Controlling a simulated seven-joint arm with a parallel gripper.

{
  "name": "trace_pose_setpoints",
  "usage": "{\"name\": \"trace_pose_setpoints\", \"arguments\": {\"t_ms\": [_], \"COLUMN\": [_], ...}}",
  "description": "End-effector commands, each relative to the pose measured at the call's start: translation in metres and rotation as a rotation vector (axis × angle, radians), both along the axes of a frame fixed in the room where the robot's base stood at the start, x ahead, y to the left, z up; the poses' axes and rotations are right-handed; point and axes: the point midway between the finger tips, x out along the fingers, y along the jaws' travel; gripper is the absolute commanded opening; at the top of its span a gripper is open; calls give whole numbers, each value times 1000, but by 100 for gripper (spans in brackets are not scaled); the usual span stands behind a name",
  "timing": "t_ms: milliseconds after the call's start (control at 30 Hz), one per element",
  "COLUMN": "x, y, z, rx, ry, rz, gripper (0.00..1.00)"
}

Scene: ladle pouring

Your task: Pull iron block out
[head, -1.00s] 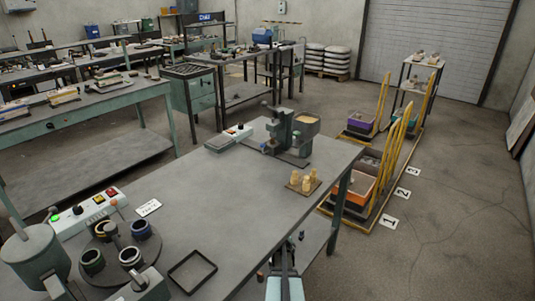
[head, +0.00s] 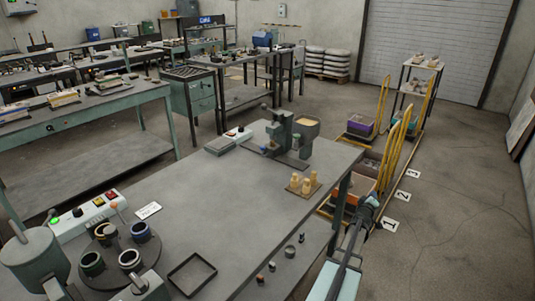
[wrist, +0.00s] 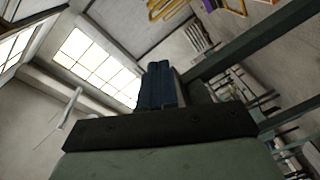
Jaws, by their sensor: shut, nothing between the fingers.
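I cannot make out an iron block for certain in either view. My gripper (head: 371,203) is off the right edge of the workbench, in front of the orange bin (head: 363,187) on the cart marked 1, and hides part of it. The bin's contents are too small and covered to tell. In the wrist view the two dark blue fingers (wrist: 160,85) are together with nothing between them, pointing toward the windows and ceiling. Whether the gripper touches the bin cannot be told.
The grey workbench (head: 190,205) carries a vise-like machine (head: 284,132), yellow pieces on a small board (head: 304,184), a square frame (head: 192,275) and several ring moulds (head: 130,259). Yellow cart handles (head: 395,150) rise behind my gripper. Open floor (head: 460,220) lies to the right.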

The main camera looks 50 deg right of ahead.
Motion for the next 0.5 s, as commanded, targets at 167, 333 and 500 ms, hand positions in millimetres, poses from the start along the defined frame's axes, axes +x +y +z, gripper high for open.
{"name": "trace_pose_setpoints", "arguments": {"t_ms": [167,333,500], "x": [-7,12,38], "y": [-15,-22,-29], "z": [27,45,69], "rx": [-5,42,112], "ry": [-81,-228,-417], "rz": [-15,2,24], "gripper": [0,0,0]}}
